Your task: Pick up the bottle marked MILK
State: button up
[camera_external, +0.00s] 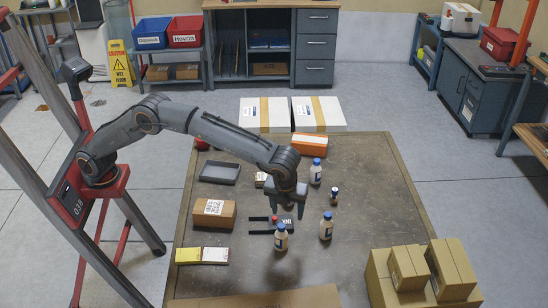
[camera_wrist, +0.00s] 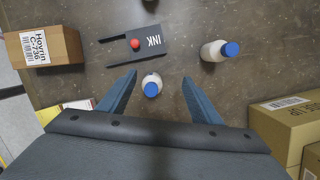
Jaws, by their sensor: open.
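Several white bottles with blue caps stand on the brown table. One front bottle (camera_external: 281,238) stands by the dark INK pad; in the wrist view this bottle (camera_wrist: 151,86) shows between my finger tips, below them. A second bottle (camera_external: 326,228) stands to its right and also shows in the wrist view (camera_wrist: 213,51). A third bottle (camera_external: 315,173) stands farther back. No label can be read, so I cannot tell which is marked MILK. My gripper (camera_external: 287,209) is open and empty above the table, pointing down; its fingers show in the wrist view (camera_wrist: 158,80).
The INK pad (camera_external: 262,232) with a red ball lies beside the front bottle. A small dark-capped jar (camera_external: 334,196) stands near the bottles. A cardboard box (camera_external: 214,215) is at left, stacked boxes (camera_external: 405,268) at front right.

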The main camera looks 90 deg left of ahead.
jog(key=s+r+h+p, duration=0.1)
jog(key=s+d+r+n+h+p, duration=0.1)
jog(key=shift+r+g, duration=0.35)
jog(key=shift+g, duration=0.05)
send_over(281, 234)
jog(key=a, duration=0.1)
jog(key=shift+h, duration=0.3)
jog(key=f, duration=0.5)
jog(key=shift+a+f, duration=0.2)
jog(key=shift+f, duration=0.45)
jog(key=shift+w+f+p, duration=0.1)
jog(key=shift+f+p, duration=0.8)
jog(key=shift+f, duration=2.5)
jog(key=shift+r, duration=0.1)
jog(key=c, duration=1.2)
